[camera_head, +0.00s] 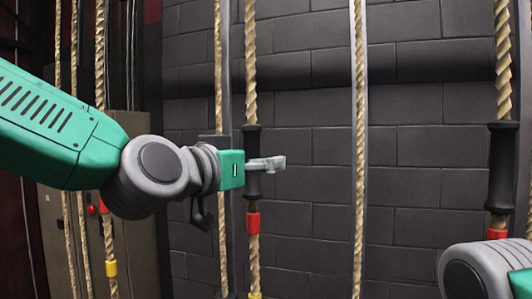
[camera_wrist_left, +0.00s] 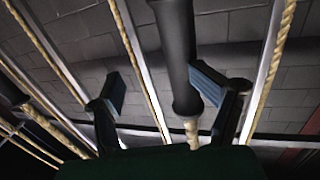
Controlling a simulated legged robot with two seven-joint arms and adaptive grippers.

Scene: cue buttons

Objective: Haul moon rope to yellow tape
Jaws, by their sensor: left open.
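A pale twisted rope (camera_head: 250,70) hangs in the middle of the head view. It has a black grip (camera_head: 253,140), red tape (camera_head: 253,222) below the grip, and yellow tape (camera_head: 255,295) at the bottom edge. My left gripper (camera_head: 268,164) is open at the black grip, with one finger across its front. In the left wrist view the two fingers are spread and the black grip (camera_wrist_left: 177,50) shows between them, nearer the right finger. I cannot tell whether they touch. No moon sign is visible on any rope. My right gripper is out of view.
A right rope (camera_head: 503,60) has a black grip (camera_head: 502,170) and red tape (camera_head: 496,234). A left rope (camera_head: 100,60) carries yellow tape (camera_head: 111,268). A plain rope (camera_head: 360,130) hangs between. A dark block wall (camera_head: 420,110) stands behind.

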